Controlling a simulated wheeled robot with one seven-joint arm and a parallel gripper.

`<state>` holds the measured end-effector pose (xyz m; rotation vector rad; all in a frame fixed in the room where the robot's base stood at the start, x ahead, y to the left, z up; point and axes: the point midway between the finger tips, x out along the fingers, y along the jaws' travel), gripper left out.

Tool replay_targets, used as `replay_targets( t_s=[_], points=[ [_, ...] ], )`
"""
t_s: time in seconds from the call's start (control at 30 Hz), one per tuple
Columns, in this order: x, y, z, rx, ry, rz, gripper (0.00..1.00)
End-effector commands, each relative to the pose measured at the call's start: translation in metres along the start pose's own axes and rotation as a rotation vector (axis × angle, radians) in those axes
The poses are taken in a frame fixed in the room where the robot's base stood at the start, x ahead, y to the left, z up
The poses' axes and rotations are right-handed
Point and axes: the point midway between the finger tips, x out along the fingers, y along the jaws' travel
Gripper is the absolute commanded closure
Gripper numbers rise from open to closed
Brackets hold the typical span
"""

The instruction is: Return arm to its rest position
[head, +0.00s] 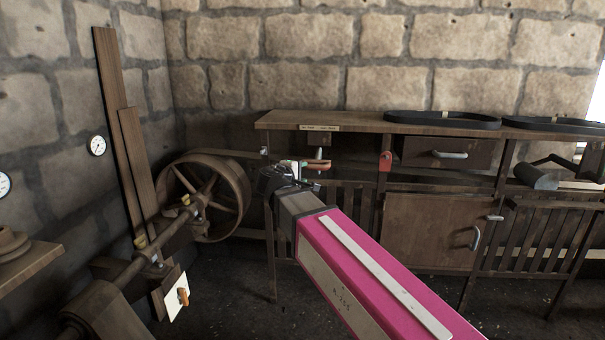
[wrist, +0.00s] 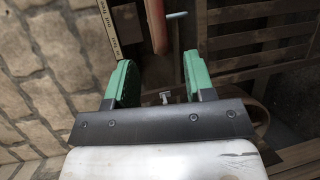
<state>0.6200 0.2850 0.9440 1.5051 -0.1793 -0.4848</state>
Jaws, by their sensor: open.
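My arm (head: 375,275), with a pink cover, reaches out toward the wooden workbench (head: 285,117). My gripper (head: 300,170) is at the bench's left front, just below the top. In the wrist view my gripper (wrist: 157,78) has its two green fingers spread apart with nothing held between them. An orange-red lever (head: 317,164) is close by the fingertips under the bench edge. It also shows in the wrist view (wrist: 157,25), beyond the fingers, and I cannot tell whether it touches them.
A large spoked wheel (head: 237,200) on a shaft stands left of my gripper. Two black belts (head: 440,120) (head: 555,125) lie on the bench. A red tag (head: 385,161) hangs at its front. A white plate with an orange handle (head: 183,297) is at lower left. Dark floor lies below.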

Motion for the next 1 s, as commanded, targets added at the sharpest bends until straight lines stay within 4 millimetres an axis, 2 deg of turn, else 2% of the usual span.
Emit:
replay_targets(
  t_s=[0.23,0.37,0.5,0.7,0.83,1.0],
  points=[
    [0.005,-0.006,0.004,0.008,-0.007,-0.018,0.51],
    [0.026,-0.037,0.028,0.052,-0.046,-0.108,0.51],
    [0.058,-0.098,0.072,0.152,-0.123,-0.285,0.51],
    [0.087,-0.187,0.139,0.332,-0.262,-0.551,0.51],
    [0.093,-0.241,0.180,0.460,-0.360,-0.715,0.51],
    [0.089,-0.304,0.229,0.645,-0.497,-0.921,0.51]
  ],
)
